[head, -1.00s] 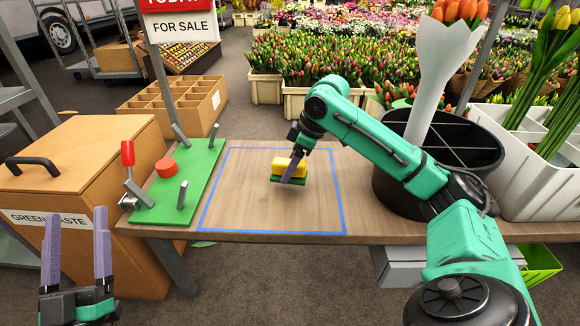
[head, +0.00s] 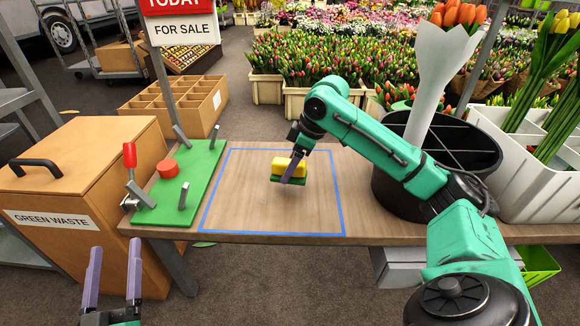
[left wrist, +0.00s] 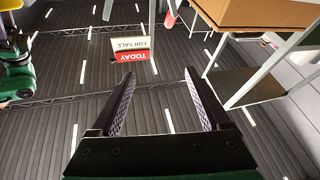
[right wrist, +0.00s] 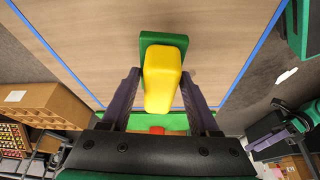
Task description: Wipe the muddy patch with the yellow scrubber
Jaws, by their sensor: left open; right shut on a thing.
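The yellow scrubber (head: 287,165) has a green base and is held over the wooden table top (head: 250,200), inside a blue outline (head: 270,234). My right gripper (head: 290,176) is shut on it. The scrubber also shows between the fingers in the right wrist view (right wrist: 162,75). I cannot tell whether its base touches the wood. No clear muddy patch shows inside the outline; the wood under the scrubber is hidden. My left gripper (head: 113,258) is open and empty, low at the left in front of the table; it also shows in the left wrist view (left wrist: 160,85).
A green board (head: 182,200) with a red button (head: 168,167) and a red-handled lever (head: 129,155) sits at the table's left end. A green waste box (head: 75,185) stands left. A black divided bucket (head: 400,195) stands right. The outlined area is otherwise clear.

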